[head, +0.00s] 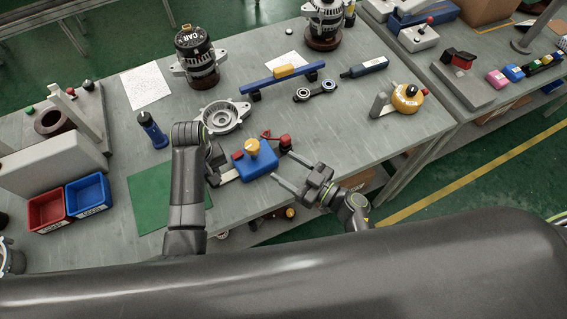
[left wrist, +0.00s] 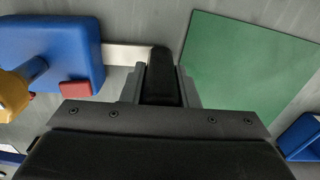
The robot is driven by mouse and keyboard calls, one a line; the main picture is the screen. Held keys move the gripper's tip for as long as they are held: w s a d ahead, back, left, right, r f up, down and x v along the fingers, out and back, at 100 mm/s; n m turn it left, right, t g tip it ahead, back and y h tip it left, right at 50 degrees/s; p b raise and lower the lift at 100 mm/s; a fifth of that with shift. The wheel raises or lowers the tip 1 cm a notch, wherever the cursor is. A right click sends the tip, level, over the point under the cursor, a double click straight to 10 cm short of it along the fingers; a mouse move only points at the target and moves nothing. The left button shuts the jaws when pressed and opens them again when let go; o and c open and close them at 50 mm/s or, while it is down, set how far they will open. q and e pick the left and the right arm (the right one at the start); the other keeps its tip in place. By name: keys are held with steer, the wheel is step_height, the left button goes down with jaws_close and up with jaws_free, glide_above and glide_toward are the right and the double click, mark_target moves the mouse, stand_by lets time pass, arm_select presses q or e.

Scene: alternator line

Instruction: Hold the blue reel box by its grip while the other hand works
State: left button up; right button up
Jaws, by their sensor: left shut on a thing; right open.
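My left gripper (head: 216,163) is shut on that grip, with one finger on each side. My right gripper (head: 282,167) is open and empty, its fingers pointing at the right side of the box. Whether they touch it cannot be told.
A green mat (head: 150,200) lies left of my left arm, with red (head: 47,210) and blue (head: 88,194) bins beyond. Behind the box are a metal housing (head: 224,117) and a blue bar (head: 283,77). A yellow reel (head: 407,98) stands right. The bench between is clear.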

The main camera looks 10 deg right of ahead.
steer(key=n+g+y, duration=0.4)
steer(key=n+g, duration=0.2)
steer(key=g, duration=0.2)
glide_toward(245, 145)
steer(key=x, duration=1)
steer(key=shift+w+f, duration=0.2)
steer(key=shift+f, duration=0.15)
